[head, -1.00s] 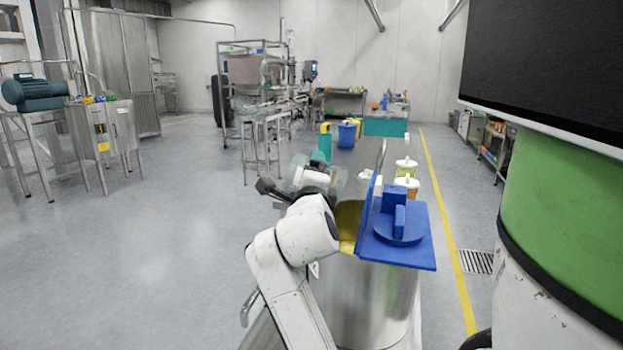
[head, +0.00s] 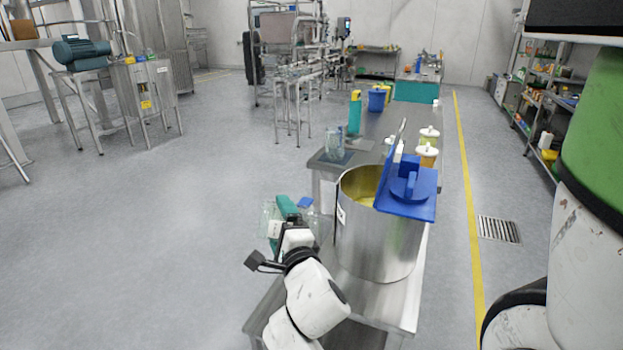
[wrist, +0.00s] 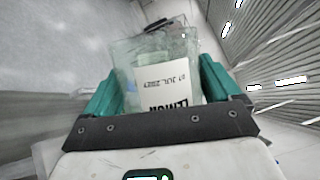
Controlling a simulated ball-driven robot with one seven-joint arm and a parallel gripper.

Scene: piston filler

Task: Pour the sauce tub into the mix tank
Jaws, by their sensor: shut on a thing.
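The mix tank (head: 378,245) is a big steel drum on a steel stand. A blue lid (head: 412,190) covers its right side; the left side is open, with yellow contents showing inside. My gripper (head: 287,212) has teal fingers and is left of the tank, near rim height and apart from it. It is shut on a clear, square-looking tub (head: 268,220). In the wrist view the tub (wrist: 150,52) sits between both fingers, with a white printed label (wrist: 167,82) facing the camera. I cannot tell how much sauce is inside.
Behind the tank a steel table holds a clear container (head: 336,146), a teal bottle (head: 354,115), a blue bucket (head: 377,100) and white-lidded jars (head: 428,153).

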